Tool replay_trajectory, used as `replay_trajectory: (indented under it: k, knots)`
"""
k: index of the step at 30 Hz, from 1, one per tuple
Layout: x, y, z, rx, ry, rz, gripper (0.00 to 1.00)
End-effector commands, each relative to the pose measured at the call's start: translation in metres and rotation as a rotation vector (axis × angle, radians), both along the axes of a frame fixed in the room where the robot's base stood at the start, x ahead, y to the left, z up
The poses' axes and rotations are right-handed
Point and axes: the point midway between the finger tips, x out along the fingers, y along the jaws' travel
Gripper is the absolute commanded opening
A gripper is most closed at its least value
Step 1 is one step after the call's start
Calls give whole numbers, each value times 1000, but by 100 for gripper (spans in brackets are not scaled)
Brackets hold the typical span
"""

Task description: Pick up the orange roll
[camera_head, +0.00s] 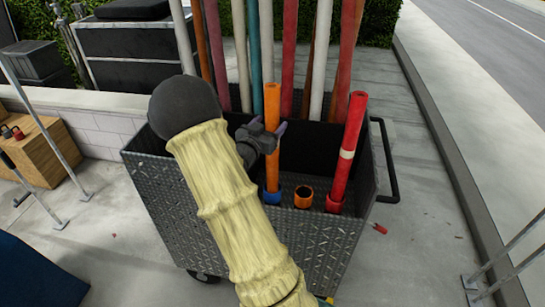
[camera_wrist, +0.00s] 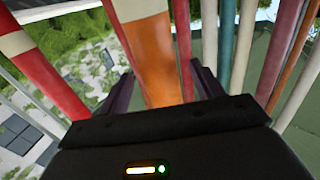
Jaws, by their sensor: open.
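The orange roll (camera_head: 271,135) stands upright in the front of a dark metal cart (camera_head: 300,240), with its lower end in a blue ring (camera_head: 274,195). My gripper (camera_head: 276,130) is at the upper part of the roll, its fingers on either side of it. In the wrist view the orange roll (camera_wrist: 160,72) rises between the two open fingers (camera_wrist: 165,88). I cannot tell whether either finger touches it. My arm covers the cart's left part.
A red roll (camera_head: 347,145) with a pale band leans to the right in the cart. An empty orange ring (camera_head: 304,197) sits between the two. Several tall rolls (camera_head: 288,60) stand behind. A black handle (camera_head: 390,165) juts out at the cart's right.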

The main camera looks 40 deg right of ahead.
Motion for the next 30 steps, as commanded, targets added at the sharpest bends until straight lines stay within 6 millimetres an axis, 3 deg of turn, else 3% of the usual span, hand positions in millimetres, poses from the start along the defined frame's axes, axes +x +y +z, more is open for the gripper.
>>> replay_trajectory:
  k: [6,21,30]
  knots:
    - [9,-20,1,0,1,0,66]
    - [9,-19,0,0,0,0,66]
    - [9,-19,0,0,0,0,9]
